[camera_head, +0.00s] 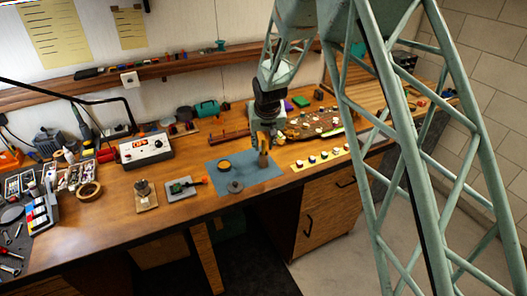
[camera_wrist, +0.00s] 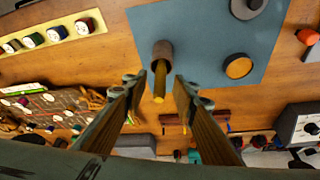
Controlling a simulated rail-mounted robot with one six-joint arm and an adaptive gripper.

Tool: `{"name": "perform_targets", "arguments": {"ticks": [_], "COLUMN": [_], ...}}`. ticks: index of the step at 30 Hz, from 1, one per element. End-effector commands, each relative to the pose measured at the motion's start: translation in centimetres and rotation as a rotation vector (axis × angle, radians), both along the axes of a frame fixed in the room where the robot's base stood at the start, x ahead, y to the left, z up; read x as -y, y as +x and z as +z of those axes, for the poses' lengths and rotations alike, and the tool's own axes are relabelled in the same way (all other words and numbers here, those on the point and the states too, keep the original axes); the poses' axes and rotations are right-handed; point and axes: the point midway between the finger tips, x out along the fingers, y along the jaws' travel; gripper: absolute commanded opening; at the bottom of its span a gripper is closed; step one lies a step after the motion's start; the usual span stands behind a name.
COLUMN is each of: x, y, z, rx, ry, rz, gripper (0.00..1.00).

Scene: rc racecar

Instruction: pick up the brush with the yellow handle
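The brush with the yellow handle (camera_wrist: 159,84) stands in a small brown cup (camera_wrist: 162,50), its handle pointing up toward the wrist camera. Its other end is hidden inside the cup. My gripper (camera_wrist: 155,92) is open, with one finger on each side of the handle and a visible gap to both. In the head view, my gripper (camera_head: 264,139) hangs pointing down just above the cup (camera_head: 263,159), which stands on the blue mat (camera_head: 243,172). The handle is too small to make out there.
On the mat, a round yellow-topped tin (camera_wrist: 238,67) and a grey disc with a knob (camera_head: 235,187) lie near the cup. A yellow strip with several small pots (camera_head: 322,157) lies to the right. A cluttered board (camera_head: 312,124) and a reddish rack (camera_head: 229,136) stand behind.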

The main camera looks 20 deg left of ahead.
Motion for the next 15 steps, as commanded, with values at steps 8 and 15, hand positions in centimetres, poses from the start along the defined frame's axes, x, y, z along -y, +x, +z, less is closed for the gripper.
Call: {"name": "perform_targets", "arguments": {"ticks": [8, 15], "x": [0.01, 0.0], "y": [-0.01, 0.0], "z": [0.01, 0.01], "rx": [0.0, 0.0], "ry": [0.0, 0.0], "rz": [0.0, 0.0], "gripper": [0.26, 0.05]}}
